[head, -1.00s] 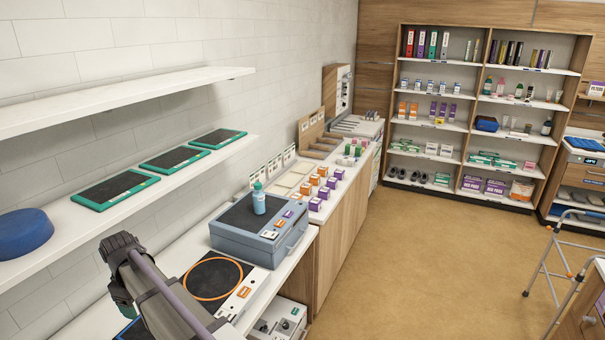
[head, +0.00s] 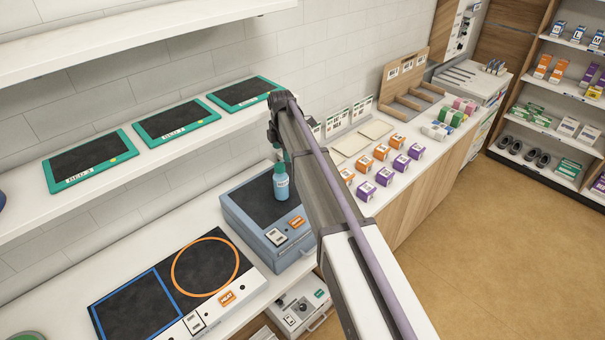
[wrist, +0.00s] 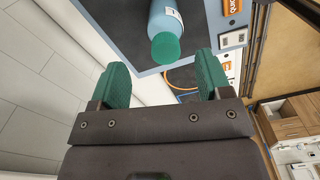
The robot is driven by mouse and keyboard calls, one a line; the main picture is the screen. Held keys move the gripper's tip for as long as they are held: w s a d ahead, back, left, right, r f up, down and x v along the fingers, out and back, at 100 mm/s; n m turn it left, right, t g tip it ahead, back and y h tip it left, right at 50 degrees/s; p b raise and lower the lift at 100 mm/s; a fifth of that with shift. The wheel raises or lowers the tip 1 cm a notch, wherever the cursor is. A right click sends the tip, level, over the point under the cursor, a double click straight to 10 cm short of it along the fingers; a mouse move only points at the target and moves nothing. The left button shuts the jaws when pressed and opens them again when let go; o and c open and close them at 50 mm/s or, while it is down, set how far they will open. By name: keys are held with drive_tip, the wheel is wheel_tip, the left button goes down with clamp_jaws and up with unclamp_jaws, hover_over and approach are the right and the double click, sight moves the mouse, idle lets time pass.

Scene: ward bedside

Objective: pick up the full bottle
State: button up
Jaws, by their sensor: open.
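A light-blue bottle (head: 281,186) with a teal-green cap stands upright on the dark top of a blue-grey box (head: 243,232). In the wrist view the bottle (wrist: 164,22) shows with its cap (wrist: 166,48) toward me, ahead of and between my finger directions. My gripper (wrist: 162,68) is open and empty, its two green fingers spread, with a gap visible between each finger and the cap. In the head view my arm hides most of the gripper, which hangs near the bottle's top. How full the bottle is, I cannot tell.
A panel with a blue square and an orange ring (head: 240,265) lies left of the box. Orange and purple cartons (head: 383,175) stand to the right on the counter. A shelf with green-framed pads (head: 175,130) runs along the wall above.

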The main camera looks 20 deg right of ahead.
sight(280, 165)
drive_tip(key=a, duration=0.1)
drive_tip(key=s+a+n, duration=0.1)
drive_tip(key=shift+s+a+r, duration=0.1)
drive_tip(key=shift+a+r, duration=0.2)
drive_tip(key=shift+r, duration=0.05)
drive_tip(key=shift+d+f+b, duration=0.2)
drive_tip(key=shift+f+b, duration=0.25)
drive_tip(key=shift+f, duration=0.05)
drive_tip(key=shift+d+f+b, duration=0.15)
drive_tip(key=shift+f+b, duration=0.25)
drive_tip(key=shift+f, duration=0.05)
drive_tip(key=shift+w+d, duration=0.25)
drive_tip(key=shift+w, duration=0.05)
drive_tip(key=shift+a+f, duration=0.15)
drive_tip(key=shift+f, duration=0.15)
wheel_tip(280, 165, down, 5)
drive_tip(key=b, duration=0.6)
drive_tip(key=shift+s+f, duration=0.1)
drive_tip(key=shift+s, duration=0.05)
drive_tip(key=shift+f, duration=0.3)
drive_tip(key=shift+r, duration=0.3)
drive_tip(key=shift+c, duration=0.4)
clamp_jaws()
